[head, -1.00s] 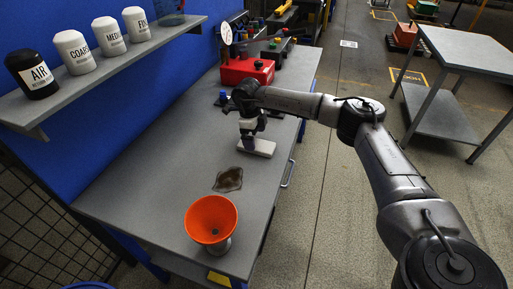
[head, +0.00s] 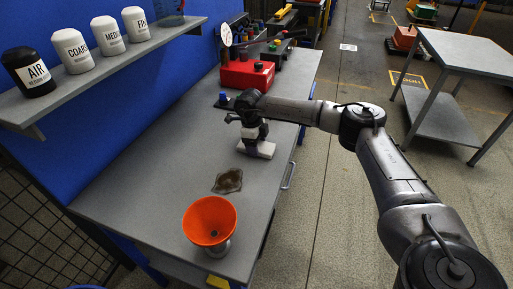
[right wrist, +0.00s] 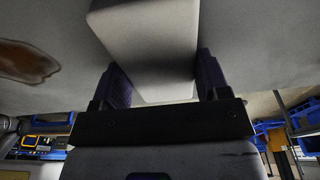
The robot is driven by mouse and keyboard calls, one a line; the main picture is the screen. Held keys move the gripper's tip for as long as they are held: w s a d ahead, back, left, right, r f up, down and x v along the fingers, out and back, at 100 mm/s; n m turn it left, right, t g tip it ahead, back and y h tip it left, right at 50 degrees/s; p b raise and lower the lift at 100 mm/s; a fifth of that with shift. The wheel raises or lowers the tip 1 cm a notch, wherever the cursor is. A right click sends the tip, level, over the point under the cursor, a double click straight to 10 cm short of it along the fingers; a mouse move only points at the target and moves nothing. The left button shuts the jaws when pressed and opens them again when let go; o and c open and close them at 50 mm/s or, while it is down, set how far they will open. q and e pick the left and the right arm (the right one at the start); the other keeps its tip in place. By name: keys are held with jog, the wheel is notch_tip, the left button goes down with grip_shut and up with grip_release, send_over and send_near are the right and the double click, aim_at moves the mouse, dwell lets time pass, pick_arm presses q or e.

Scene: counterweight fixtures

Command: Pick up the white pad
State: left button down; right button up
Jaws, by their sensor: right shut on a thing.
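The white pad (head: 262,149) is a pale block at the workbench, beyond the dark stain. My right gripper (head: 250,146) is over it, pointing down. In the right wrist view the pad (right wrist: 150,45) lies between the two dark fingers (right wrist: 160,85), and the gripper is shut on it. From these views I cannot tell whether the pad touches the bench top. My left gripper is not in view.
An orange funnel (head: 209,221) stands near the front of the bench (head: 150,185). A brown stain (head: 228,181) lies between it and the pad. A red box (head: 247,74) stands farther back. Labelled jars (head: 75,50) stand on the left shelf (head: 100,73).

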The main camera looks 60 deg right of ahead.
aim_at(261, 146)
jog(key=shift+c, duration=0.3)
jog(key=shift+r, duration=0.1)
jog(key=shift+r, duration=0.25)
jog(key=r+p, duration=0.1)
jog(key=r, duration=0.1)
jog(key=s+r+p, duration=0.1)
jog(key=r, duration=0.1)
jog(key=shift+r, duration=0.1)
jog(key=s+r+p, duration=0.2)
jog(key=s+r, duration=0.4)
jog(key=s, duration=0.4)
jog(key=shift+s, duration=0.3)
